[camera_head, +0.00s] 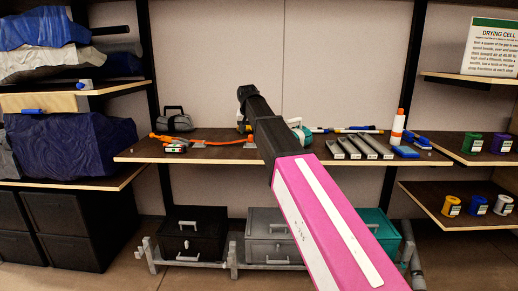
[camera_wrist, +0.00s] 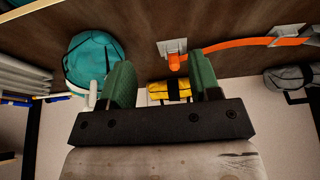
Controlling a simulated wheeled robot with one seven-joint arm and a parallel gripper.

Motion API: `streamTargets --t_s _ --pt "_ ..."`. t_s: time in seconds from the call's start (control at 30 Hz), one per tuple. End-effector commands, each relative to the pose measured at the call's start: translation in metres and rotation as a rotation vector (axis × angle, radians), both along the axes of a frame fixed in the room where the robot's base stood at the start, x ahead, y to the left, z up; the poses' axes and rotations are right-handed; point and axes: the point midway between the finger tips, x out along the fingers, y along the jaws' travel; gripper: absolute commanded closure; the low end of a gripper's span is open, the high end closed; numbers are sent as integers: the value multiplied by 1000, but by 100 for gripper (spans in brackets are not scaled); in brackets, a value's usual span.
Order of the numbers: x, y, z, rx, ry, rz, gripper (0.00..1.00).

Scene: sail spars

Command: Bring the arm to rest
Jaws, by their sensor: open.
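My arm (camera_head: 325,225), pink with a white stripe and black joints, reaches out over the wooden bench (camera_head: 225,150). The gripper's end is hidden behind the arm in the head view. In the wrist view my gripper (camera_wrist: 160,82) shows two green fingers, spread apart and holding nothing. A yellow block with a black band (camera_wrist: 169,90) shows in the gap between them, farther off. A teal round bag (camera_wrist: 88,60) is just left of the left finger. An orange strip (camera_wrist: 240,44) runs from a grey plate (camera_wrist: 172,47) beyond the fingers toward the right.
Shelves with blue bundles (camera_head: 70,145) stand left, and spools (camera_head: 472,143) right. Cases (camera_head: 190,235) sit below.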

Motion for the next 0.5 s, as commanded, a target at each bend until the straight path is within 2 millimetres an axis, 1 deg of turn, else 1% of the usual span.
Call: streamTargets --t_s 0.27,0.37,0.47,0.5 --pt "-8 -18 -37 -7 25 3 43" --pt "-13 -27 -54 -9 36 4 43" --pt "-18 -36 -75 -13 51 7 43" --pt "-22 -41 -85 -14 59 8 43"
